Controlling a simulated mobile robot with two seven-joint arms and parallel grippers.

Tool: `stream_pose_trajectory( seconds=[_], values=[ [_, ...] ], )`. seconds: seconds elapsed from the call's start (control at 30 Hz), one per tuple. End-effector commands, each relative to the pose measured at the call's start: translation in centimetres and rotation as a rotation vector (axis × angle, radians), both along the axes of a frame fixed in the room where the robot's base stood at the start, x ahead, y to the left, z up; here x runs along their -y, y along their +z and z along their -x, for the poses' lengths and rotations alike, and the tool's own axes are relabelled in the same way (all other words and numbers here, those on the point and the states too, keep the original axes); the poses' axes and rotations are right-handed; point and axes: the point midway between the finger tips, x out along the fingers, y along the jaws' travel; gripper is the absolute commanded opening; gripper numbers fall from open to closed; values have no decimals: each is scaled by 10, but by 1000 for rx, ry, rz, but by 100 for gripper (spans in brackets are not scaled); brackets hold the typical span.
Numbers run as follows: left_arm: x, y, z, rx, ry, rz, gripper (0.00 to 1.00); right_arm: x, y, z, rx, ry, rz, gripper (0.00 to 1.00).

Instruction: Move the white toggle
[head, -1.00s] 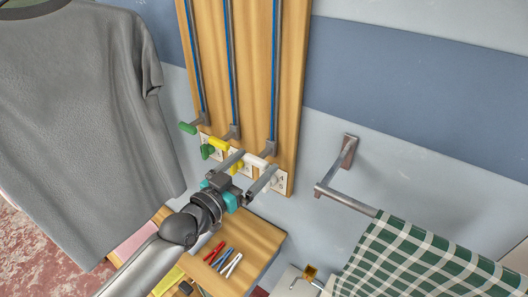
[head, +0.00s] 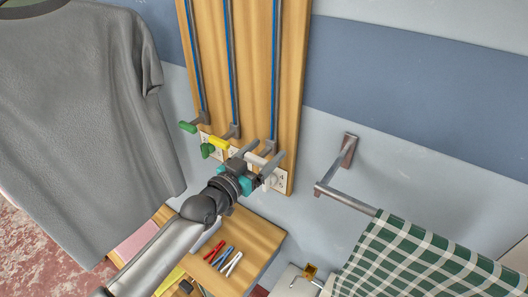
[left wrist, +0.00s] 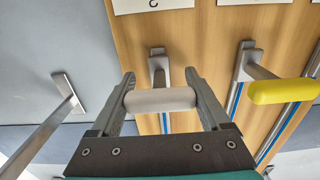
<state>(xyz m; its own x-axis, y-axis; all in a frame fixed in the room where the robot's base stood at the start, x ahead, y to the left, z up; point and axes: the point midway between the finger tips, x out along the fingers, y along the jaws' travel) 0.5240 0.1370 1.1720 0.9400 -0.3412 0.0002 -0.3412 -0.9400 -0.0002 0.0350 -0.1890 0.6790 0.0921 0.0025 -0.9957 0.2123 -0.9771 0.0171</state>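The white toggle (head: 257,160) is a short pale bar on a grey bracket, low on the wooden board at its right-hand rail. My left gripper (head: 262,167) is at it, partly covering it in the head view. In the left wrist view the toggle's bar (left wrist: 160,100) lies crosswise between the two fingers of the left gripper (left wrist: 158,78), one finger at each end. The fingers are spread wide; whether they touch the bar's ends cannot be told. My right gripper is not in view.
A yellow toggle (head: 219,143) and a green toggle (head: 188,127) are to the left on the board (head: 253,60).

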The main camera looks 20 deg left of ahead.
Motion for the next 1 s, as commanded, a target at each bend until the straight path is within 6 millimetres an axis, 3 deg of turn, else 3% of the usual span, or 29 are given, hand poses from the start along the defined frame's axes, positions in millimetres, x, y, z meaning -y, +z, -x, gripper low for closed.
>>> stream_pose_trajectory(
  seconds=[0.07,0.67,1.0],
  values=[
    [0,0,0,0,0,0,67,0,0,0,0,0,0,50],
    [0,0,0,-1,0,0,0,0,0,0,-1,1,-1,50],
    [0,2,-2,0,0,-1,0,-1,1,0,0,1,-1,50]
  ],
)
